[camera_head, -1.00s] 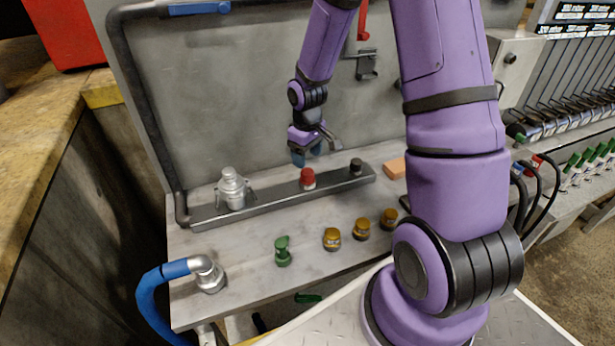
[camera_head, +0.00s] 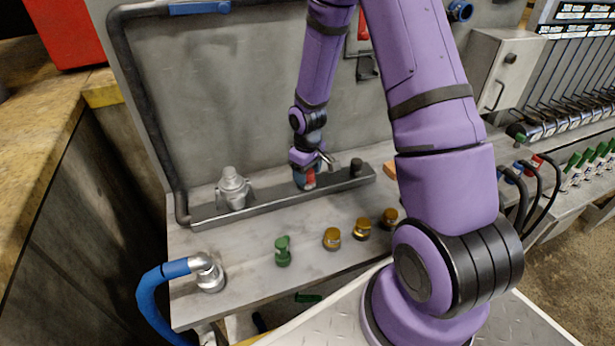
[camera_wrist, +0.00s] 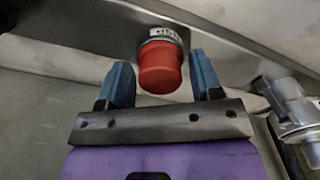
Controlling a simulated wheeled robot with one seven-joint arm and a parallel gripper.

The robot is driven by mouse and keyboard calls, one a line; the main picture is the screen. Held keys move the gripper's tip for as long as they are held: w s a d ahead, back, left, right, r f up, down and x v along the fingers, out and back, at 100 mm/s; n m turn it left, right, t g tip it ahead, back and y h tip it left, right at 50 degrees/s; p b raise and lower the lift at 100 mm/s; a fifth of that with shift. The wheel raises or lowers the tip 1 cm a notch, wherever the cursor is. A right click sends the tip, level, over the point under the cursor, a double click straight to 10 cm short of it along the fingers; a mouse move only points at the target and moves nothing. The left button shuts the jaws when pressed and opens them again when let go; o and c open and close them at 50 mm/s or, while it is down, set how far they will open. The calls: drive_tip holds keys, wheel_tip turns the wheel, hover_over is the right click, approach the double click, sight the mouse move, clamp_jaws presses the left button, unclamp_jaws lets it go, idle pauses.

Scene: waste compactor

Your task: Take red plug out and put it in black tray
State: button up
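The red plug (camera_wrist: 160,66) sits in the metal rail, with a small white label at its base, in the wrist view. In the head view the red plug (camera_head: 309,179) is partly hidden by my gripper (camera_head: 305,178). In the wrist view my gripper (camera_wrist: 163,82) is open, with one blue fingertip on each side of the plug. A gap shows between each finger and the plug. I cannot make out a black tray in these frames.
On the rail (camera_head: 270,201) stand a silver fitting (camera_head: 233,187) at left and a black plug (camera_head: 356,167) at right. A blue hose (camera_head: 155,292) curves at the front left.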

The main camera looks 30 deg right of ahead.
drive_tip(key=c, duration=0.7)
drive_tip(key=n, duration=0.5)
drive_tip(key=shift+n, duration=0.9)
drive_tip(key=n, duration=0.3)
drive_tip(key=shift+n, duration=0.3)
drive_tip(key=shift+n, duration=2.5)
